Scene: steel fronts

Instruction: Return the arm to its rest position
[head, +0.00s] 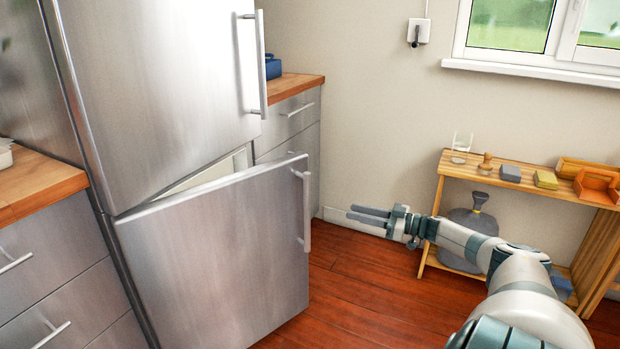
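My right arm comes in from the bottom right. My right gripper (352,211) points left, in front of the wall and to the right of the fridge's lower door. Its two grey fingers show a narrow gap with nothing between them. The steel lower door (215,255) of the fridge stands ajar, with a pale interior (205,172) showing above its top edge. The gripper is apart from the door handle (306,212). The upper door (165,85) also has a vertical handle. My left gripper is not in view.
A low wooden shelf (437,192) with several small items stands against the wall, behind my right arm. Steel drawers with wooden tops flank the fridge, and a blue object (272,67) sits on the far one. Red wooden floor (365,285) is clear between the door and my arm.

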